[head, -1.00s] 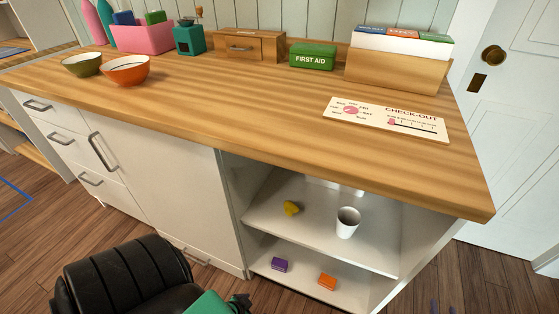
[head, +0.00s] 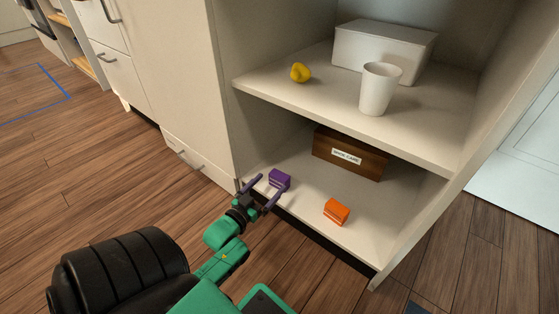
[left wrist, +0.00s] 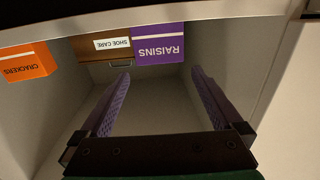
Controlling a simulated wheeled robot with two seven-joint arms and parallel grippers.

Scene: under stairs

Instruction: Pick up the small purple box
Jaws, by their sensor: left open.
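The small purple box (head: 279,179) sits on the lower shelf of the open cabinet, near its front left. In the left wrist view the purple box (left wrist: 160,44) reads "RAISINS", upside down, and lies just beyond the fingertips. My left gripper (head: 264,187) is open at the shelf's front edge, its two purple fingers pointing at the box. In the left wrist view the left gripper (left wrist: 160,80) has nothing between its fingers. My right gripper is not in view.
An orange crackers box (head: 337,211) stands right of the purple box. A wooden shoe care box (head: 349,153) is behind. The upper shelf (head: 310,98) overhead holds a yellow object (head: 301,73), a white cup (head: 379,88) and a white bin (head: 384,50). The cabinet's side wall is close on the left.

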